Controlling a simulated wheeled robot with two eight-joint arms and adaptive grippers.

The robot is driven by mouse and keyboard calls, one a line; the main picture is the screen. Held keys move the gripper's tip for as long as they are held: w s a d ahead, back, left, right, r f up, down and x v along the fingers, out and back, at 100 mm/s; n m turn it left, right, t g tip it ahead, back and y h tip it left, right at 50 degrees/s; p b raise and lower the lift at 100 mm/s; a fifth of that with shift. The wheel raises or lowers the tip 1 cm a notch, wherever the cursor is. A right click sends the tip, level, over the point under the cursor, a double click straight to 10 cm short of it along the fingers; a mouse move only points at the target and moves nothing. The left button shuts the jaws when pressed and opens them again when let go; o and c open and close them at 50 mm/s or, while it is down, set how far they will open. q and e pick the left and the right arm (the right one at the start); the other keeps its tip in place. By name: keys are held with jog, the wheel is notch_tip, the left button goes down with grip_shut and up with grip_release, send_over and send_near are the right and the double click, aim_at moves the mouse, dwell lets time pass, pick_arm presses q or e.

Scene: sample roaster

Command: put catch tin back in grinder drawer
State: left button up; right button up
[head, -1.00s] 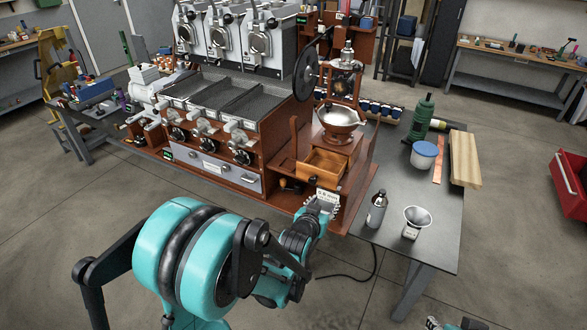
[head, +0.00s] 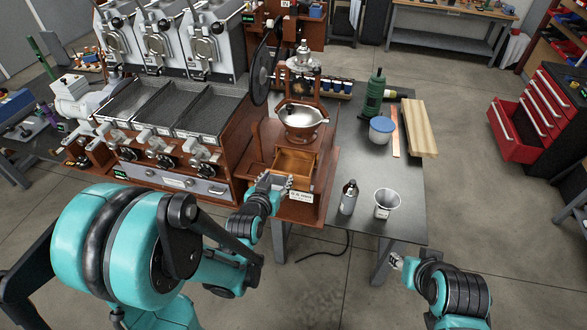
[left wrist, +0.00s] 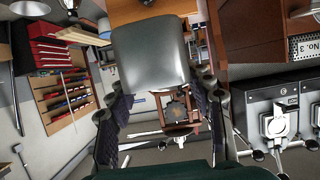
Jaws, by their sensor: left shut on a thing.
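My left gripper (head: 273,182) is low, just left of the front of the grinder's open wooden drawer (head: 296,160). In the left wrist view its fingers (left wrist: 155,100) are shut on a smooth grey metal piece with rounded corners, which I take for the catch tin (left wrist: 150,55). The tin cannot be made out in the head view, where the gripper hides it. The grinder (head: 302,118), with a metal bowl on its wooden body, stands above the drawer. My right gripper (head: 397,262) is at the lower right, off the table's front edge, too small to read.
A steel bottle (head: 348,197) and a metal cup (head: 387,203) stand right of the drawer on the dark table (head: 345,165). The roaster (head: 175,125) stands left.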

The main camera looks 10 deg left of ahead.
pick_arm(q)
jog(key=w+b, duration=0.2)
jog(key=w, duration=1.8)
jog(key=f, duration=0.2)
jog(key=f+b, duration=0.1)
jog(key=f, duration=0.3)
jog(key=shift+d+f+b, duration=0.35)
jog(key=shift+d, duration=0.05)
notch_tip(320, 180, down, 5)
jog(key=shift+w+r+b, duration=0.1)
jog(key=shift+w+b, duration=0.05)
jog(key=shift+b, duration=0.9)
jog(key=shift+r, duration=0.15)
jog(key=o, duration=1.3)
